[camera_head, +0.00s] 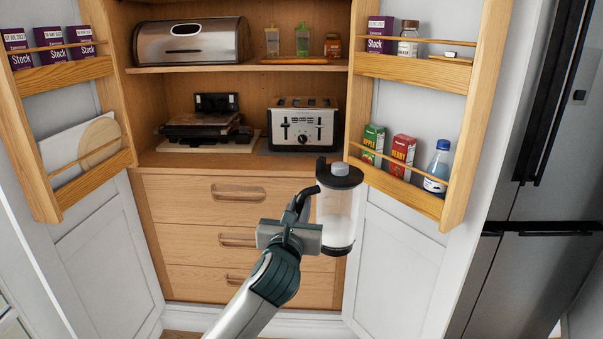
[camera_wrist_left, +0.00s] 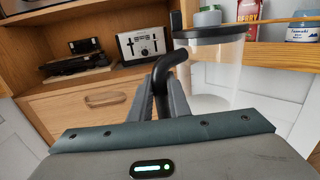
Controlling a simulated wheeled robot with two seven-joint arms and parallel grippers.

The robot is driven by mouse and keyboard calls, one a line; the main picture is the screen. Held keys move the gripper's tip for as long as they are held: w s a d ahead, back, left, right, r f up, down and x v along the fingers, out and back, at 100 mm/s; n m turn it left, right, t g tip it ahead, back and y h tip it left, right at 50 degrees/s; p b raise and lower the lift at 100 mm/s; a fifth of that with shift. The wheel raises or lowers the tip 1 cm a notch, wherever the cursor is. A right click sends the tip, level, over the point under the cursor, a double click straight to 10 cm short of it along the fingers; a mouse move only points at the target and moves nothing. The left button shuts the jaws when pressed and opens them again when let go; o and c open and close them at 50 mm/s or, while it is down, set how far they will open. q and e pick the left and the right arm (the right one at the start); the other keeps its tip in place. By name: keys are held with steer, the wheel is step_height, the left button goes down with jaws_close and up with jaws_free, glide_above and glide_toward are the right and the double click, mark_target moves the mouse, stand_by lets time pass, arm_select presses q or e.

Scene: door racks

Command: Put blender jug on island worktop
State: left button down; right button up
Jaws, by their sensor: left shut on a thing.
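The blender jug (camera_head: 337,208) is clear with a black lid, a grey cap and a black base. It hangs upright in the air in front of the open cupboard, left of the right door rack. My left gripper (camera_head: 303,205) is shut on the jug's black handle, at the jug's left side. In the left wrist view the gripper fingers (camera_wrist_left: 165,95) close around the handle, and the jug (camera_wrist_left: 212,75) stands just beyond to the right. My right gripper is in neither view. No island worktop shows in either view.
A toaster (camera_head: 302,124) and a dark appliance (camera_head: 205,130) stand on the cupboard counter. Drawers (camera_head: 225,190) are below. A dark fridge (camera_head: 540,170) stands at the right.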

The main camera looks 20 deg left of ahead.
arm_select(q)
steer(key=s+d+f+h, duration=0.1)
steer(key=s+f, duration=0.3)
steer(key=s, duration=0.4)
steer(key=s+d+f+m+h, duration=0.1)
steer(key=s+d+f, duration=0.1)
steer(key=s+f, duration=0.3)
steer(key=s, duration=0.3)
steer(key=shift+s+f+m+h, duration=0.25)
steer(key=shift+s+m+h, duration=0.05)
steer(key=shift+s+h, duration=0.1)
steer(key=shift+d, duration=0.1)
